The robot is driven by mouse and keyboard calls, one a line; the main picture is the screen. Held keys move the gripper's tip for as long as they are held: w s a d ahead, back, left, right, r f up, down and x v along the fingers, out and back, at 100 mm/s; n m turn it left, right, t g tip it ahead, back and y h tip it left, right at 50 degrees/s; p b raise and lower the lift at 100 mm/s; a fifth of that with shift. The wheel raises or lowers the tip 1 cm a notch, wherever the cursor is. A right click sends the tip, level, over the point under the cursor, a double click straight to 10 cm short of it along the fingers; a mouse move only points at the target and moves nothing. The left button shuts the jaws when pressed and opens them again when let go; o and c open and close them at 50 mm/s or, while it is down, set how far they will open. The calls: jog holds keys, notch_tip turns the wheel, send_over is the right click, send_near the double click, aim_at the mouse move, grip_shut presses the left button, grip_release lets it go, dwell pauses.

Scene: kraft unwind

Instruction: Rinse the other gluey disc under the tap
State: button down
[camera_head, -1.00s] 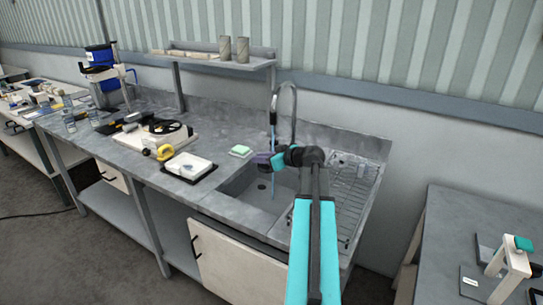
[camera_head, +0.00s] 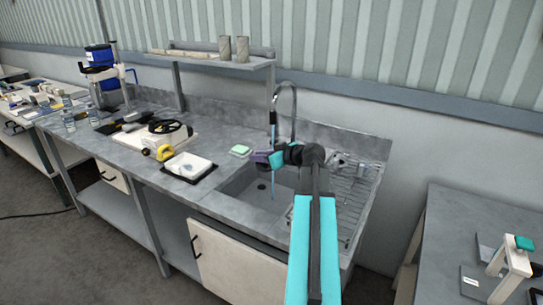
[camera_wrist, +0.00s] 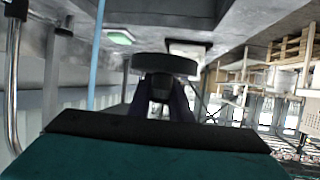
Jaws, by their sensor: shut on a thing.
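My gripper (camera_head: 259,157) is over the sink (camera_head: 237,198), close to the thin blue water stream (camera_head: 273,165) from the tap (camera_head: 293,98). In the wrist view my gripper (camera_wrist: 163,88) is shut on a dark round disc (camera_wrist: 165,63), seen nearly edge-on at the fingertips. The water stream (camera_wrist: 97,50) passes to the left of the disc there, with a gap between them in the picture. The tap's pipe (camera_wrist: 12,80) shows at the left edge. Glue on the disc cannot be made out.
A green sponge (camera_head: 240,150) lies behind the sink's left side. A wire drying rack (camera_head: 352,195) is right of the sink. A shelf (camera_head: 225,64) hangs above.

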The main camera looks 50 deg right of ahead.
aim_at(257, 164)
jog(key=shift+s+a+r, duration=0.35)
jog(key=shift+a+r, duration=0.2)
jog(key=shift+a, duration=0.05)
jog(key=shift+s+a+r, duration=0.35)
jog(key=shift+a+r, duration=0.15)
jog(key=shift+a, duration=0.05)
